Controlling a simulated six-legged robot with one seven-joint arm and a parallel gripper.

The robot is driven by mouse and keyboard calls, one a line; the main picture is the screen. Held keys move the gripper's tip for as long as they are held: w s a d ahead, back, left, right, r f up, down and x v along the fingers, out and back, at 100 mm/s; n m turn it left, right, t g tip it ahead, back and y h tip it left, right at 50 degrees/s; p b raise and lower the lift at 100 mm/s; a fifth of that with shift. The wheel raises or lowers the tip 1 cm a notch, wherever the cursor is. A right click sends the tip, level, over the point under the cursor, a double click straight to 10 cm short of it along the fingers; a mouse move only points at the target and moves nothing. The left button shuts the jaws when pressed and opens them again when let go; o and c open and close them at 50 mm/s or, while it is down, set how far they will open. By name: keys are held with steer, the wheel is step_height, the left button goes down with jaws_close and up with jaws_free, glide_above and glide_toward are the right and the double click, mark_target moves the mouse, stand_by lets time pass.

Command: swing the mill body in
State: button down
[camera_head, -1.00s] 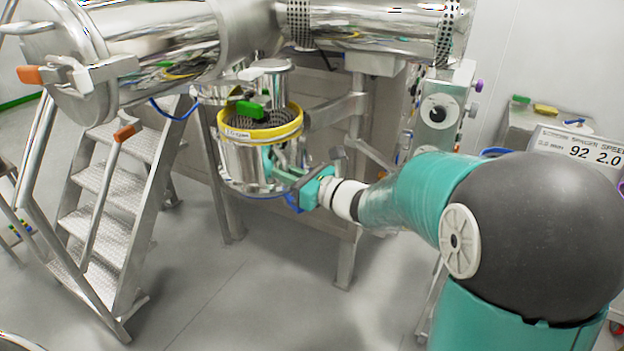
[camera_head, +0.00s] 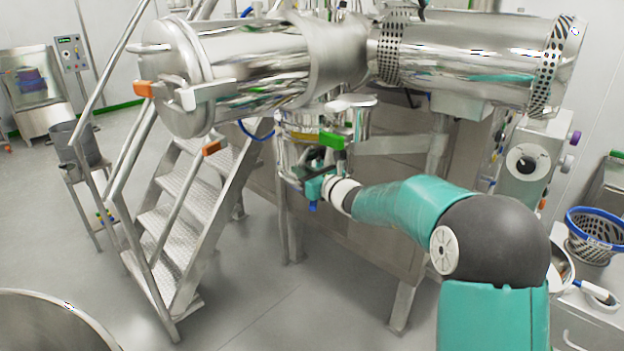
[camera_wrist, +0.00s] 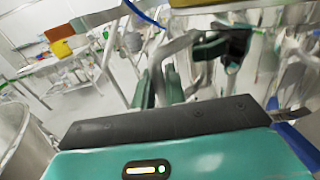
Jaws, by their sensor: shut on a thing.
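The mill body (camera_head: 290,160) is a steel cylinder with a yellow ring at its top, hanging under the large horizontal steel vessel. Its yellow ring (camera_head: 305,136) shows only in part, close beneath the vessel's outlet; whether it sits squarely under the outlet I cannot tell. A green-topped part (camera_head: 334,141) stands at its right. My gripper (camera_head: 314,187) is at the mill body's lower right front, shut on it. In the wrist view my gripper (camera_wrist: 185,80) has its teal fingers around a steel bar-like part (camera_wrist: 170,84). The exact grip point is partly hidden by the fingers.
The horizontal steel vessel (camera_head: 255,62) hangs over the work. Steel steps (camera_head: 186,195) stand to the left, a support leg (camera_head: 405,300) to the right. A blue-rimmed basket (camera_head: 596,238) is at far right. The floor in front is open.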

steer(key=shift+x, duration=0.9)
steer(key=c, duration=1.6)
jaws_free()
steer(key=shift+w, duration=0.2)
steer(key=shift+o, duration=0.3)
steer(key=shift+d, duration=0.1)
steer(key=shift+d, duration=0.3)
steer(key=shift+s+d, duration=0.2)
steer(key=shift+s, duration=0.05)
steer(key=v, duration=1.3)
steer(key=shift+s+a, duration=0.2)
